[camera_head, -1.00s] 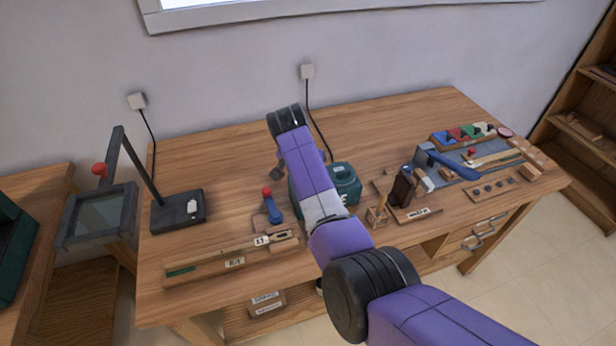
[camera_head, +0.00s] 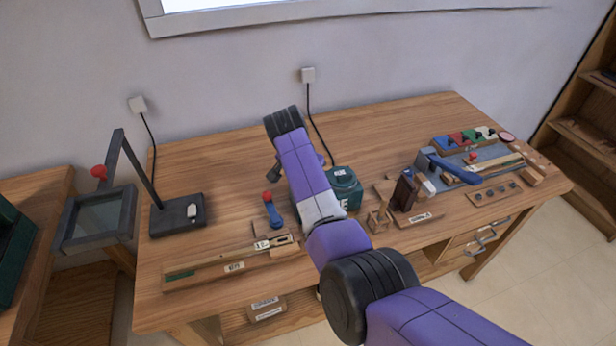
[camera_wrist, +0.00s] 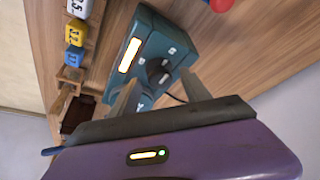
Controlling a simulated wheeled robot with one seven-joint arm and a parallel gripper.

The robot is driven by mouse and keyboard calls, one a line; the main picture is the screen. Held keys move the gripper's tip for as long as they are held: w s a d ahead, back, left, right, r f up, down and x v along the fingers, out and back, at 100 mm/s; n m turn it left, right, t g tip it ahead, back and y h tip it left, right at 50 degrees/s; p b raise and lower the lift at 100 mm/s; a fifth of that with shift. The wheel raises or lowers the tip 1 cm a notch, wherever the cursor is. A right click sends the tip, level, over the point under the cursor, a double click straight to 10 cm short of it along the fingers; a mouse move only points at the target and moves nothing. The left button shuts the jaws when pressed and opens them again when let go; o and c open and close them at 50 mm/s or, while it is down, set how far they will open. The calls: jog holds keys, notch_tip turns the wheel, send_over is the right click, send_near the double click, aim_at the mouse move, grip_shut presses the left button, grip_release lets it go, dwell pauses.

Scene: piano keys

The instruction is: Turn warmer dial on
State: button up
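The warmer is a teal box (camera_head: 346,190) on the workbench, partly hidden behind my arm in the head view. In the wrist view the teal box (camera_wrist: 128,50) has a lit yellowish label and a dark round dial (camera_wrist: 157,71) with small pale marks around it. My gripper (camera_wrist: 158,88) is open, with its two grey fingers apart, one toward each side of the dial. The dial shows between the fingertips; I cannot tell if they touch it. My arm hides the gripper in the head view.
A blue tool with a red knob (camera_head: 272,210) stands left of the warmer. A wooden strip (camera_head: 215,262) lies at the bench front. A dark wooden block (camera_head: 404,190) stands right of the warmer. In the wrist view, numbered yellow and blue blocks (camera_wrist: 75,35) sit beside it.

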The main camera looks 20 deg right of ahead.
jog(key=v, duration=0.7)
jog(key=shift+s+r+b, duration=0.15)
jog(key=shift+r+b, duration=0.2)
jog(key=shift+b, duration=0.05)
jog(key=shift+a, duration=0.15)
